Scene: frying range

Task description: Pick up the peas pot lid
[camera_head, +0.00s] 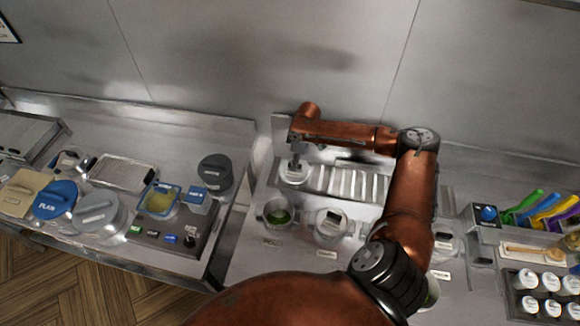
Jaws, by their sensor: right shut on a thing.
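My right gripper (297,161) reaches in from the right and points down, shut on a pale round lid (293,176), the peas pot lid. The lid is at the left end of a slatted metal rack, behind the pots. I cannot tell whether it touches the surface below. The peas pot (278,212) stands uncovered in front of it, with green contents showing. My left gripper is not in view.
A lidded pot (331,222) stands right of the peas pot. My right arm hides part of the counter further right. Coloured-handled utensils (541,207) and several white-topped jars (540,293) are at far right. A separate left counter holds a dark canister (215,172) and containers.

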